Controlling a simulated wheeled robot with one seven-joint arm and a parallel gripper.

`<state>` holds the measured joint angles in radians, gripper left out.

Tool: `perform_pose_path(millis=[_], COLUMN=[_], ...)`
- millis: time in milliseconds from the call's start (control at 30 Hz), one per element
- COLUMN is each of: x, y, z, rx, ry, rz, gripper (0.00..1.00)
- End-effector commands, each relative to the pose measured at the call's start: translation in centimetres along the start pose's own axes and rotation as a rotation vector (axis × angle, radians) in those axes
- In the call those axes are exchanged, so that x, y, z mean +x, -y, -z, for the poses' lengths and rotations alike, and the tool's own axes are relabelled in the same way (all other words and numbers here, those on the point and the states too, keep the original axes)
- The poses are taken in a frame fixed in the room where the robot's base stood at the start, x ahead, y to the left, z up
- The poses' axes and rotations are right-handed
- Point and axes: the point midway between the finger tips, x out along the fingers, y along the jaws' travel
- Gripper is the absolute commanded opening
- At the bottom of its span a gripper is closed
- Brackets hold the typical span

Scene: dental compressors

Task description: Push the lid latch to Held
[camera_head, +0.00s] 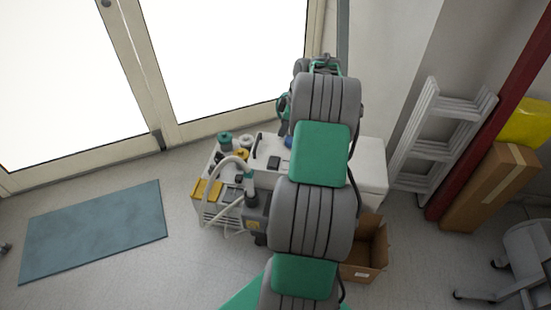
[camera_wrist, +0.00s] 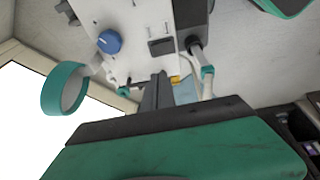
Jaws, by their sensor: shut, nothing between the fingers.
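The white compressor cabinet (camera_head: 265,180) stands below and partly behind my arm in the head view. Its pale panel (camera_wrist: 130,25) fills the top of the wrist view, with a blue knob (camera_wrist: 109,42) and a dark rectangular part (camera_wrist: 161,46). The blue knob also shows beside my arm in the head view (camera_head: 288,143). I cannot tell which part is the lid latch, or its position. My gripper (camera_wrist: 157,80) is shut and empty, its dark fingers pointing toward the panel's lower edge. Whether they touch it is unclear. In the head view my arm hides the gripper.
A curved pale hose (camera_head: 232,162) and green-topped bottles (camera_head: 225,140) stand at the cabinet's left. An open cardboard box (camera_head: 372,250) is at its right front. A folded ladder (camera_head: 430,140) leans on the wall.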

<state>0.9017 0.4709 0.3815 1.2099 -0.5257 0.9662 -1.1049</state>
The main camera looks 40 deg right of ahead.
Motion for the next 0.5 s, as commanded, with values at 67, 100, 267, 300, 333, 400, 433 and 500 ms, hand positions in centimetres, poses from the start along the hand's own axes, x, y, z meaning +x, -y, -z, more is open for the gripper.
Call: perform_pose_path(millis=[67, 100, 267, 300, 333, 400, 433, 500], x=[-0.2, -0.2, 0.2, 0.6, 0.9, 2.1, 2.7, 4.2], y=[0.0, 0.0, 0.0, 0.1, 0.1, 0.1, 0.1, 0.1], z=[0.1, 0.1, 0.1, 0.1, 0.1, 0.1, 0.0, 0.0], rx=[0.001, 0.002, 0.004, 0.004, 0.004, 0.004, 0.005, 0.005], ry=[0.000, 0.001, 0.001, 0.001, 0.001, 0.001, 0.001, 0.001], rz=[-0.001, -0.001, 0.000, 0.001, 0.001, 0.001, 0.002, 0.003], gripper=[0.00, 0.00, 0.00, 0.00, 0.00, 0.00, 0.00, 0.00])
